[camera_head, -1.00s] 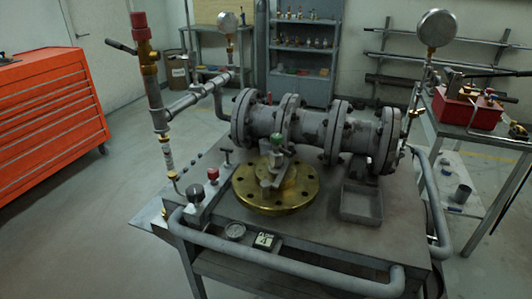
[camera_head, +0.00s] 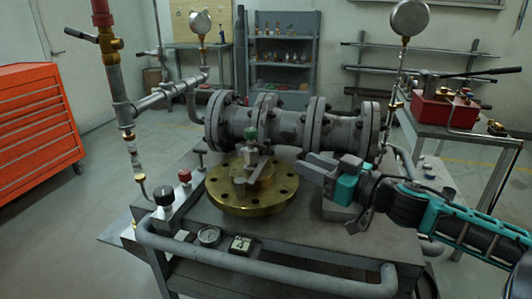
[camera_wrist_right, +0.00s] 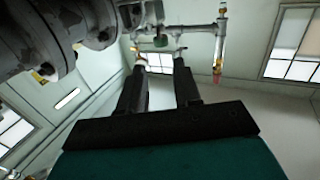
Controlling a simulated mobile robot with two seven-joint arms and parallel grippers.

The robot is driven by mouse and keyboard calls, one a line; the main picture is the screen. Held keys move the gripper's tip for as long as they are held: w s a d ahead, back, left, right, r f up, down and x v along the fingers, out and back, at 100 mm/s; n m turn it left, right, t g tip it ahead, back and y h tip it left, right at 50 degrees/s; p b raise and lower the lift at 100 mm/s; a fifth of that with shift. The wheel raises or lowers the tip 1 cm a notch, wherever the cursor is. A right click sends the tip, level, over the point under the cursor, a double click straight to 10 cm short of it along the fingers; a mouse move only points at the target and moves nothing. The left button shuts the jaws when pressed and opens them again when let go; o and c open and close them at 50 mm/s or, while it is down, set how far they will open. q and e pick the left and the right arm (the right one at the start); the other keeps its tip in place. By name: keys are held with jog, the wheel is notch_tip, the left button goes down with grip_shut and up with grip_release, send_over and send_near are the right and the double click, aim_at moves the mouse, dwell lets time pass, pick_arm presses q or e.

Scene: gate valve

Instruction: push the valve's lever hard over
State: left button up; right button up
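The valve (camera_head: 262,178) is a round brass flange lying on the grey bench top, with a small grey lever (camera_head: 245,172) and a green-topped stem (camera_head: 251,134) at its centre. My right gripper (camera_head: 304,168) comes in from the right, just right of the brass flange and apart from the lever. In the right wrist view its two dark fingers (camera_wrist_right: 158,62) stand apart with nothing between them. A green part (camera_wrist_right: 160,41) shows beyond the fingertips, probably the stem top. My left gripper is not in view.
A large grey flanged pipe (camera_head: 285,128) runs behind the valve. A tall pipe (camera_head: 115,80) with a red top stands at the left. Knobs (camera_head: 163,196) and a gauge (camera_head: 209,236) sit at the front left. A rail (camera_head: 250,262) runs along the bench front.

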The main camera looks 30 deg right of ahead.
jog(key=b, duration=0.2)
send_near(257, 145)
jog(key=shift+x, duration=3.45)
jog(key=shift+d, duration=0.15)
jog(key=shift+c, duration=0.4)
jog(key=shift+r, duration=0.1)
grip_shut()
